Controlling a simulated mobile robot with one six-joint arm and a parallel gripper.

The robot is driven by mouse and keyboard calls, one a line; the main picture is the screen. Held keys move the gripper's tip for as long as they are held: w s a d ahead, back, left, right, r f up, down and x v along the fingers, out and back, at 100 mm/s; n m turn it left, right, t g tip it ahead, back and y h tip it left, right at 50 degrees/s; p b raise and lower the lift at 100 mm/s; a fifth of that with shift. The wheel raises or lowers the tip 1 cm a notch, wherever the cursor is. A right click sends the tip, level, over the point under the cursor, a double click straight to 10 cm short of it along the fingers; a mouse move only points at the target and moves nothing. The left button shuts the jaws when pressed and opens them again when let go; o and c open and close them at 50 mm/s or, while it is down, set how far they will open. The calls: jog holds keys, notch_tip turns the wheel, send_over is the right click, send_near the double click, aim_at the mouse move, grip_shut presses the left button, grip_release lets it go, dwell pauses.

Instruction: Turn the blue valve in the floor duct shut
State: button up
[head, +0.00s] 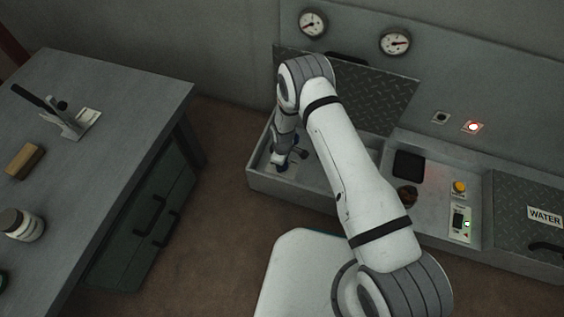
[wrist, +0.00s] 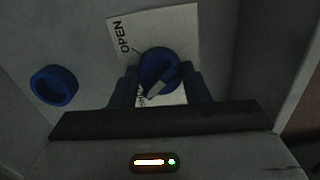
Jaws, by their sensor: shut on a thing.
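The blue valve (wrist: 156,60) is a round knob on a pale label plate (wrist: 187,22) in the wrist view. "OPEN" is printed at the plate's upper left. A second word near the knob's lower left is partly hidden and looks like "SHUT". The knob's light pointer bar slants down-left towards that word. My gripper (wrist: 160,74) has its two blue fingers on either side of the knob and is shut on it. In the head view my gripper (head: 281,161) reaches down into the floor duct (head: 262,186), where the knob is mostly hidden.
A blue ring-shaped part (wrist: 54,87) sits left of the valve in the wrist view. The duct's tread-plate lid (head: 385,100) stands open behind my arm. A lid marked WATER (head: 520,205) lies closed at right. A workbench (head: 110,110) stands at left.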

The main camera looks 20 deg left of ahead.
jog(key=shift+n, duration=0.6)
jog(key=o, duration=1)
notch_tip(320, 180, up, 8)
jog(key=p, duration=0.3)
jog(key=shift+f, duration=0.1)
